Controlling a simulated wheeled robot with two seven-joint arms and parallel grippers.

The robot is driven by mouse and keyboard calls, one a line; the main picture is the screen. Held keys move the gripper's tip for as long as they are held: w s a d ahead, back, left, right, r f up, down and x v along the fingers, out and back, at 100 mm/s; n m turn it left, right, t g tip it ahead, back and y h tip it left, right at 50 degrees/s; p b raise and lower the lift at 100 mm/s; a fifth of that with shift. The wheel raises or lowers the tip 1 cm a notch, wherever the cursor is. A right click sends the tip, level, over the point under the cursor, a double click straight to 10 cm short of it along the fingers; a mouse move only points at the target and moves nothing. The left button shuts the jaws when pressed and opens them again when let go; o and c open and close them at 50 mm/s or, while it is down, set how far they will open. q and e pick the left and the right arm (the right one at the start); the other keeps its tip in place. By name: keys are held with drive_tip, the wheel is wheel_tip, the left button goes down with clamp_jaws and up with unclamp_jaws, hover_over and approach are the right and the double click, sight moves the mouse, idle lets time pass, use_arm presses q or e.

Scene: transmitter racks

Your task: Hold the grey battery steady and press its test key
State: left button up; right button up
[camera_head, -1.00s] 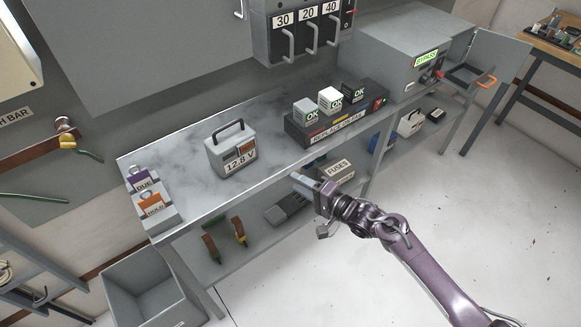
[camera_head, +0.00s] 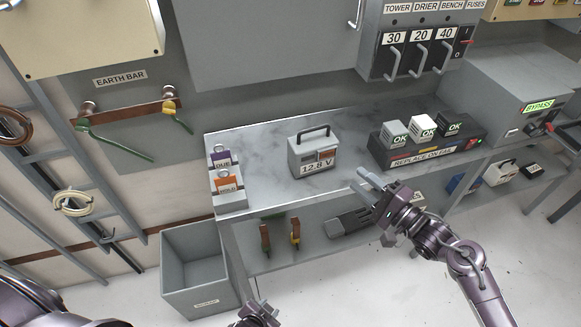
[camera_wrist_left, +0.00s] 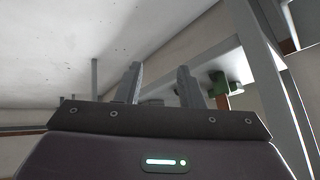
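The grey battery (camera_head: 306,158) stands upright on the marbled bench top, with a black carry handle, a 12.8 V label and a small orange-brown panel on its front. I cannot make out the test key at this size. My right gripper (camera_head: 358,179) is at the bench's front edge, right of and nearer than the battery, apart from it; its fingers look parted and empty. My left gripper (camera_head: 258,312) is low at the bottom edge of the head view, in front of the bench. In the left wrist view its two fingers (camera_wrist_left: 160,78) are apart with nothing between them.
DUE and HOLD tag blocks (camera_head: 228,183) stand at the bench's left end. A black rail unit (camera_head: 400,157) with several small OK blocks is right of the battery. A grey bin (camera_head: 195,270) stands on the floor at left. The lower shelf holds tools. Bench around the battery is clear.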

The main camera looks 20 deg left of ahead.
sight(298, 138)
use_arm(q)
drive_tip(key=w+d+r+t+h, duration=0.1)
drive_tip(key=w+d+r+t, duration=0.3)
drive_tip(key=r, duration=0.6)
drive_tip(key=w+d+r+m+t, duration=0.1)
drive_tip(key=w+d+r, duration=0.2)
drive_tip(key=w+r, duration=0.5)
drive_tip(key=w+d+r+t+h, duration=0.1)
drive_tip(key=w+d+r+t, duration=0.2)
drive_tip(key=r, duration=1)
drive_tip(key=w+a+r+n+t+y, duration=0.1)
drive_tip(key=w+a+r+n+y, duration=0.2)
drive_tip(key=r, duration=0.4)
drive_tip(key=w+a+r+n+t+y, duration=0.1)
drive_tip(key=a+r+n, duration=0.3)
drive_tip(key=a+r, duration=0.25)
drive_tip(key=shift+w+d+r, duration=0.1)
drive_tip(key=shift+w+r, duration=0.05)
drive_tip(key=shift+w, duration=1.65)
drive_tip(key=shift+w+d+r, duration=0.1)
drive_tip(key=shift+w+r, duration=0.05)
drive_tip(key=shift+w, duration=1.65)
clamp_jaws()
drive_tip(key=shift+r, duration=0.1)
use_arm(e)
clamp_jaws()
